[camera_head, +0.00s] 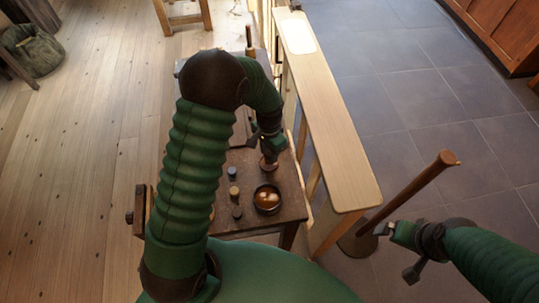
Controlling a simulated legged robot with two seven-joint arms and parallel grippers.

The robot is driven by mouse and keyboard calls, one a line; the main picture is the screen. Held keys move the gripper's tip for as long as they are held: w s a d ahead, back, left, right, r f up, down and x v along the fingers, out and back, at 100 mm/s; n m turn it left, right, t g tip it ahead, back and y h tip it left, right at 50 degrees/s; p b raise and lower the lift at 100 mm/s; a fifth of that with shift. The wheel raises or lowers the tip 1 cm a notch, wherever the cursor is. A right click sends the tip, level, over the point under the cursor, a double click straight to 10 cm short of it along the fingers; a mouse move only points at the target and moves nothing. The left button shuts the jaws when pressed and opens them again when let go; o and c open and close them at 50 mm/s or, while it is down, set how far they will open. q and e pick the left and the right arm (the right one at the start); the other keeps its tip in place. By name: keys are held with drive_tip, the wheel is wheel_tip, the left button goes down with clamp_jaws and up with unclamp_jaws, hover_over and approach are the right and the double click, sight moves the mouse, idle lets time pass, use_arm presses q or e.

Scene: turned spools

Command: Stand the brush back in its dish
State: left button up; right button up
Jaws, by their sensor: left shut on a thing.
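My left gripper (268,149) is over the small dark table and shut on a small brown thing that looks like the brush (268,163). Its upper part is hidden by the gripper; the reddish-brown lower end shows below the fingers. The dish (267,210) is a round, dark brown bowl with a shiny inside. It sits on the table just below the brush in the picture, and the two look apart. My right gripper (384,229) is at the lower right, beside a slanting wooden pole; its fingers are too small to read.
Several small spools, one of them grey-blue (233,191), stand on the table (290,208) left of the dish. A pale wooden ledge (335,130) runs along the table's right. The wooden pole (410,190) rises from a dark round base (357,240) on the tiles.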

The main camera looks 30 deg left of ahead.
use_arm(q)
drive_tip(key=shift+a+f, duration=0.1)
drive_tip(key=shift+f, duration=0.7)
drive_tip(key=o, duration=1.2)
wheel_tip(320, 180, up, 12)
drive_tip(key=s+d+r+n+t, duration=0.1)
drive_tip(key=s+d+n+t, duration=0.1)
drive_tip(key=s, duration=1.1)
drive_tip(key=d+n, duration=0.1)
drive_tip(key=n, duration=0.1)
drive_tip(key=shift+s+d+n+t, duration=0.2)
drive_tip(key=shift+d+n+t, duration=0.1)
drive_tip(key=shift+d, duration=0.1)
